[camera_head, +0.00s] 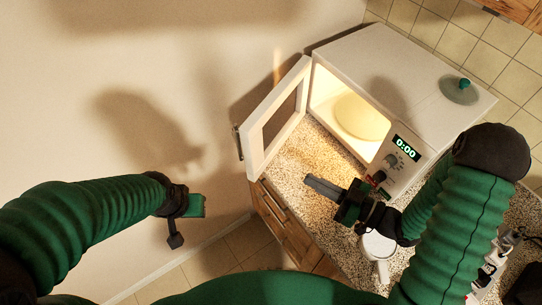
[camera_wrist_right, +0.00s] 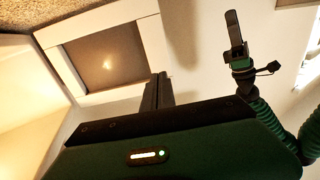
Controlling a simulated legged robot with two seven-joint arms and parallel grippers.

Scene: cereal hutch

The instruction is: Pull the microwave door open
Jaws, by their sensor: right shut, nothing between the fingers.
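The white microwave (camera_head: 390,70) stands on the speckled counter, its lit inside showing a pale round plate (camera_head: 358,117). Its door (camera_head: 257,140) stands wide open, swung out to the left, with a dark handle (camera_head: 238,143) on its outer edge. The door's framed window also shows in the right wrist view (camera_wrist_right: 105,58). My right gripper (camera_head: 308,181) is shut and empty over the counter, in front of the opening and right of the door, apart from it. My left gripper (camera_head: 186,216) hangs left of the door, away from it; its jaws are too unclear to judge.
A glass lid with a green knob (camera_head: 460,90) lies on top of the microwave. A white mug (camera_head: 376,248) stands on the counter (camera_head: 325,215) below my right wrist. Wooden drawers (camera_head: 275,212) are under the counter.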

